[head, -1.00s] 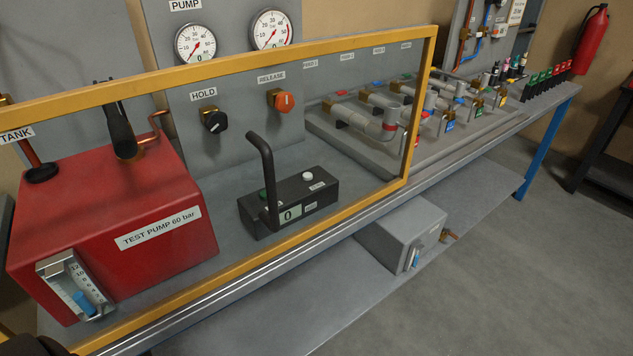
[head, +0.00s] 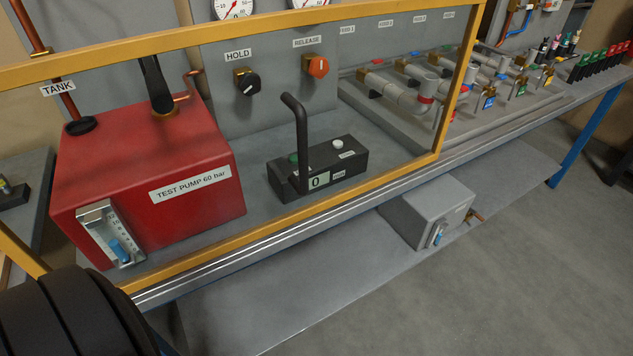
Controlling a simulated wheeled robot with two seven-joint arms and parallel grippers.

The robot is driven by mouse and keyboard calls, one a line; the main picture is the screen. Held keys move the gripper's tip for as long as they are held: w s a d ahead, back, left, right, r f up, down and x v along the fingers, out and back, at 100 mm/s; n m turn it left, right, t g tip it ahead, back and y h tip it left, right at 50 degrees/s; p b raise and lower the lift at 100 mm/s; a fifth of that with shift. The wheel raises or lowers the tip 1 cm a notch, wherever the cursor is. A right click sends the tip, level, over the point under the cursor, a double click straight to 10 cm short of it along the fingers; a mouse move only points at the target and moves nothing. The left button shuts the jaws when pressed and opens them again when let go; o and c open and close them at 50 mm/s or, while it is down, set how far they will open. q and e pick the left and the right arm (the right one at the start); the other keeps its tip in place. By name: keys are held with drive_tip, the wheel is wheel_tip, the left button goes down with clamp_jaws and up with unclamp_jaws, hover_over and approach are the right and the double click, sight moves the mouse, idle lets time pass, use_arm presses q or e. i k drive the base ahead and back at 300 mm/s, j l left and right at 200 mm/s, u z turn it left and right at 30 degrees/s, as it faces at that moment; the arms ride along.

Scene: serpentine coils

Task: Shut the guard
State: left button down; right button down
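The guard (head: 459,80) is a yellow rectangular frame that stands upright along the front of the bench. Through it I see a red test pump tank (head: 150,180), a black box (head: 325,170) with a small display reading 0, and a bent black lever (head: 300,135) rising at that box. The guard's left end runs down to the lower left, where a dark ribbed part of my own body covers some of the view. I cannot tell from this view whether the guard is fully shut. Neither of my grippers is in view.
Behind the guard are a black HOLD knob (head: 247,82) and an orange RELEASE knob (head: 318,66) on a grey panel. Grey pipework (head: 405,95) lies to the right. A grey box (head: 425,212) sits on the lower shelf. The floor (head: 520,270) at the right is clear.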

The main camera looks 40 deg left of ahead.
sight(13, 76)
drive_tip(key=k+j+u, duration=0.2)
drive_tip(key=u, duration=1.05)
